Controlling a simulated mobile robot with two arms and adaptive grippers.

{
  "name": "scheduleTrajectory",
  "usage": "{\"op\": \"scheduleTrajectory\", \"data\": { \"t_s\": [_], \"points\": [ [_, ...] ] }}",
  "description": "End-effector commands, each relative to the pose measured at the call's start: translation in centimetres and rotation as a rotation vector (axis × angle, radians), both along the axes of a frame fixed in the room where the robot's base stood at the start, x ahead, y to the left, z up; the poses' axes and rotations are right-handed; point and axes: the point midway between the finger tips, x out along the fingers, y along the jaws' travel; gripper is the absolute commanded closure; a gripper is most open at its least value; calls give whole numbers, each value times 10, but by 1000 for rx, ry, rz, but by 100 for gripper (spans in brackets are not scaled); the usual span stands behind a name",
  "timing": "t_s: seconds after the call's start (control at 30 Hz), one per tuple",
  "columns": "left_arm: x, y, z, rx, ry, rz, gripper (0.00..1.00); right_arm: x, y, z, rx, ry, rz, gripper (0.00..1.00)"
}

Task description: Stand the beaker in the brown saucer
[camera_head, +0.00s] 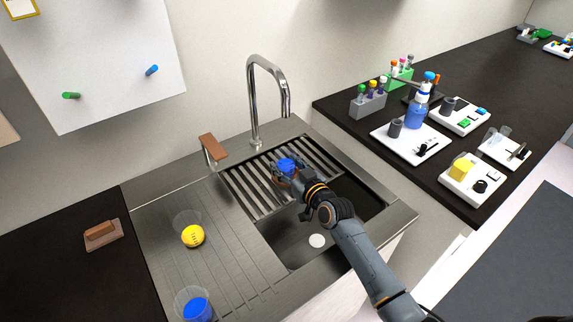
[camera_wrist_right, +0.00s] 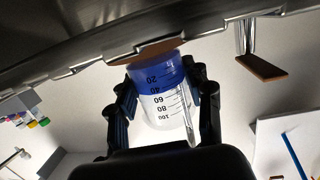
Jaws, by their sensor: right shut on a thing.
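The beaker (camera_wrist_right: 165,95) is clear with volume marks and blue contents. It also shows in the head view (camera_head: 286,165) over the slatted rack. My right gripper (camera_wrist_right: 160,105) is shut on the beaker, one finger on each side; it also shows in the head view (camera_head: 295,175). The brown saucer (camera_wrist_right: 145,50) is at the beaker's base, and I cannot tell whether they touch. In the head view a bit of the saucer's brown rim (camera_head: 276,183) shows beside the gripper, and the rest is hidden. My left gripper is not in view.
The slatted rack (camera_head: 245,195) spans the back of the sink (camera_head: 300,248). A tall faucet (camera_head: 251,95) stands behind it. On the drainboard (camera_head: 160,245) are a beaker with yellow contents (camera_head: 192,236) and another with blue contents (camera_head: 196,308).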

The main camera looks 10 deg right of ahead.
Motion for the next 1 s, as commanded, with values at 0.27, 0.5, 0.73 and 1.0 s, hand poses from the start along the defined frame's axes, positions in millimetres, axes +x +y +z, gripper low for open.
{"op": "scheduleTrajectory", "data": {
  "t_s": [0.27,0.5,0.73,1.0],
  "points": [
    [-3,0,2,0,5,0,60,-1,1,1,0,0,1,100],
    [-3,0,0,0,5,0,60,-1,1,-1,0,-1,0,100],
    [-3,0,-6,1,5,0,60,0,0,-8,0,-1,0,100],
    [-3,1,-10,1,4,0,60,0,0,-14,0,-1,0,100]
  ]
}}
